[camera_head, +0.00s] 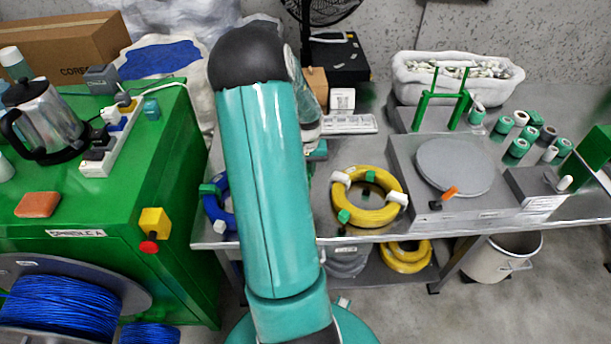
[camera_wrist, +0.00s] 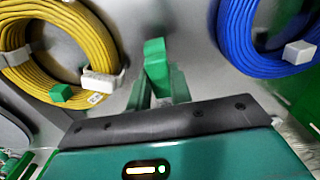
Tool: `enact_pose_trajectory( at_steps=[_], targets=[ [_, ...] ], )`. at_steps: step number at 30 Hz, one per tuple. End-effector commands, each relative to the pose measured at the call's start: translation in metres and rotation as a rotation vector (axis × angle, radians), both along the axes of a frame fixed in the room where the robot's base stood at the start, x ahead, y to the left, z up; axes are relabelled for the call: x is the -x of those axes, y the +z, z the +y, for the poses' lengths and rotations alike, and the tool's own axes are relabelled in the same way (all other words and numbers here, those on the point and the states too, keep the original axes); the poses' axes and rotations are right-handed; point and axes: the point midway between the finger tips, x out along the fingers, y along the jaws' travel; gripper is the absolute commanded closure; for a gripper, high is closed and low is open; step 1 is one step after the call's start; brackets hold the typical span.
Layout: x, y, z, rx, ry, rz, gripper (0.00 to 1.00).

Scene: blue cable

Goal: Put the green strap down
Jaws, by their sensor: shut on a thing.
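The green strap (camera_wrist: 155,62) is a small green block-like piece in the middle of the wrist view. My gripper (camera_wrist: 159,88) is shut on it. The strap is above the grey metal bench, between the two cable coils; I cannot tell whether it touches the bench. The blue cable coil (camera_wrist: 240,40) is at right in the wrist view, with a white strap on it. In the head view my arm hides the gripper, the held strap and much of the blue coil (camera_head: 212,207), which shows a green and a white strap.
A yellow coil (camera_head: 376,215) with white and green straps lies on the bench (camera_head: 300,222), right of my arm. A turntable (camera_head: 455,166), a white bin (camera_head: 457,75) and several small tape rolls stand farther right. A green cabinet (camera_head: 150,190) stands left. Bare bench shows between the coils.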

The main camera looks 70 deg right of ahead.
Motion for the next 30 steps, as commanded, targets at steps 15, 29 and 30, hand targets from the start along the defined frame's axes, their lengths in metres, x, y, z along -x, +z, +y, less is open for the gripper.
enact_pose_trajectory(
  at_steps=[15, 29, 30],
  targets=[
    [-0.015, -0.058, -0.026, -0.002, 0.002, 0.001, 0.99],
    [-0.015, -0.066, -0.026, 0.001, 0.003, 0.0, 0.73],
    [-0.015, -0.066, -0.026, 0.001, 0.003, 0.0, 0.65]
  ],
)
